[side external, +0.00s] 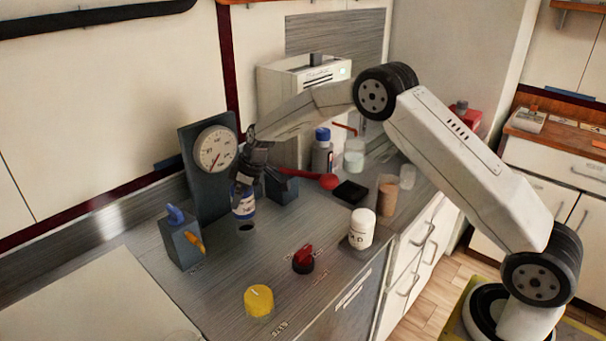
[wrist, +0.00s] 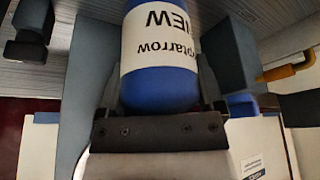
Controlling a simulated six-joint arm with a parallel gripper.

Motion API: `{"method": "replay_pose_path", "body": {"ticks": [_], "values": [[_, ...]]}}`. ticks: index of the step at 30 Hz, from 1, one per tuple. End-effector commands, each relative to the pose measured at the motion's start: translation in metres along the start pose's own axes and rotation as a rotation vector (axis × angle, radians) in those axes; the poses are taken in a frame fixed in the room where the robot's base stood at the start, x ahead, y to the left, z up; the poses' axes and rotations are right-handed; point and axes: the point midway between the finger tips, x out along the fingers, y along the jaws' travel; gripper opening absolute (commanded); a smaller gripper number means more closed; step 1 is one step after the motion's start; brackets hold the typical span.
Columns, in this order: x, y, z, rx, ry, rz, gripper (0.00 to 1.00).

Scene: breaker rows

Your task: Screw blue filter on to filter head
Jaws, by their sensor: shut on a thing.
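The blue filter (side external: 243,203) is a blue cylinder with a white label. In the side external view it hangs upright under my gripper (side external: 255,170), in front of the dark gauge panel, with a dark round spot on the bench just below it. In the wrist view the filter (wrist: 160,88) fills the middle, its label printing upside down. My gripper (wrist: 158,95) is shut on it, one finger on each side. I cannot make out the filter head for sure; my gripper and wrist cover part of the panel area. I cannot tell whether the filter touches anything else.
A gauge panel (side external: 190,145) stands behind the filter. A grey block (side external: 180,252) with blue and orange handles is at left. A white jar (side external: 361,229), red knob (side external: 303,258) and yellow cap (side external: 258,300) stand right and in front. The front-left bench is clear.

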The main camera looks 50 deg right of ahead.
Motion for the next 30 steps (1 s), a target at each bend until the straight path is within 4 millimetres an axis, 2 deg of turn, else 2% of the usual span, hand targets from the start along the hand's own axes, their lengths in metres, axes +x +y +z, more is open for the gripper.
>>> {"method": "replay_pose_path", "body": {"ticks": [12,30], "values": [[0.016,0.0,0.006,0.001,0.002,0.001,0.02],[0.016,0.001,0.006,0.001,0.002,0.001,0.02]]}}
